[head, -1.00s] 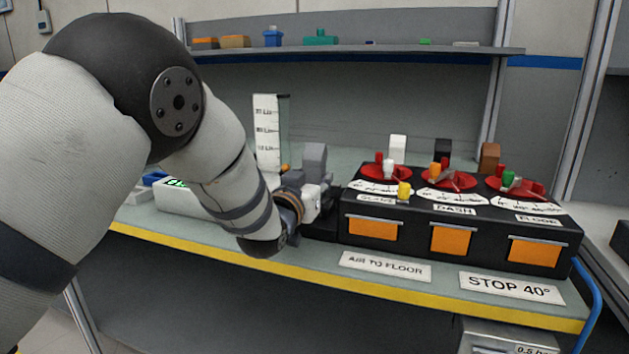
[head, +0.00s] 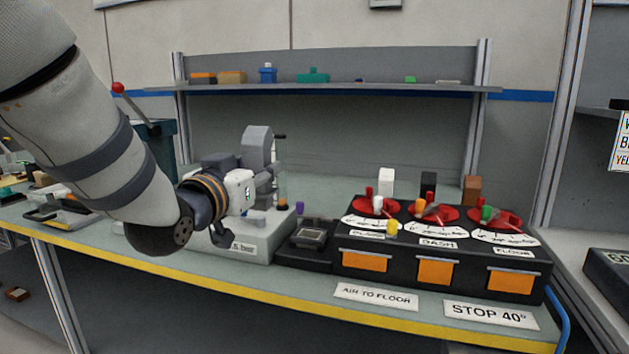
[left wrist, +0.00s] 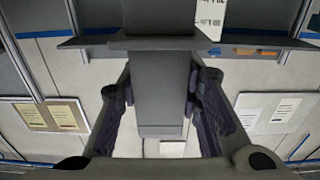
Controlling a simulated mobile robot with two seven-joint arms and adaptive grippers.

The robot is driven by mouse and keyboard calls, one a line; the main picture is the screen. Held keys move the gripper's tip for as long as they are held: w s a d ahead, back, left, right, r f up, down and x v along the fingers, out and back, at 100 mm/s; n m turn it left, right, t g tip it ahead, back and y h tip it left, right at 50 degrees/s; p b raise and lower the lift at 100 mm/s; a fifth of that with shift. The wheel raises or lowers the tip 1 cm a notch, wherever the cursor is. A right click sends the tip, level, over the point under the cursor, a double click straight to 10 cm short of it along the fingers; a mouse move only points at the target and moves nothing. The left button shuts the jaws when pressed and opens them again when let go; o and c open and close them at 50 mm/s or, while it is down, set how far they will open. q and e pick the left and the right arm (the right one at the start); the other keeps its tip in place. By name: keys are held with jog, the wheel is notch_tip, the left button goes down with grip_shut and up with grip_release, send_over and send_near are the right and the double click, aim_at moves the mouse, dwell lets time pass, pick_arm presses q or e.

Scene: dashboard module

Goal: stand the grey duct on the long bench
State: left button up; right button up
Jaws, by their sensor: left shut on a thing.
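The grey duct (head: 257,147) is upright in my left gripper (head: 264,186), its rounded top standing above the fingers. My left gripper is shut on it. In the left wrist view the duct (left wrist: 160,85) is a grey block between the two dark finger pads. The long bench (head: 335,178) has a pale green-grey top and a yellow front edge. The gripper and duct appear over or in front of a pale box on the bench. The duct's lower end is hidden behind the gripper, so I cannot tell its height above the bench. My right gripper is not in view.
The pale box (head: 262,243) and a black panel (head: 395,264) with red dials and orange fronts occupy the bench. Two label plates (head: 376,297) lie along its front. A shelf (head: 340,89) with small parts runs behind. Bare bench top shows behind the panel.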

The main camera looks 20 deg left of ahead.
aim_at(266, 209)
pick_arm(q)
jog(key=f+h, duration=0.1)
jog(key=f, duration=0.1)
jog(key=d+f+m+h, duration=0.1)
jog(key=f, duration=0.2)
jog(key=s+f+m+h, duration=0.1)
jog(key=f, duration=0.1)
jog(key=shift+d+f+g, duration=0.25)
jog(key=shift+f+g, duration=0.05)
jog(key=shift+f, duration=0.05)
jog(key=s+d+f+m+g+h, duration=0.2)
jog(key=s+f+m+g+h, duration=0.1)
jog(key=s+f, duration=0.5)
jog(key=s+d+f+m+g+h, duration=0.3)
jog(key=s+f+m+g+h, duration=0.1)
jog(key=s+f+h, duration=0.4)
jog(key=s+m, duration=0.1)
jog(key=s, duration=0.1)
jog(key=shift+s+d, duration=0.3)
jog(key=shift+s, duration=0.1)
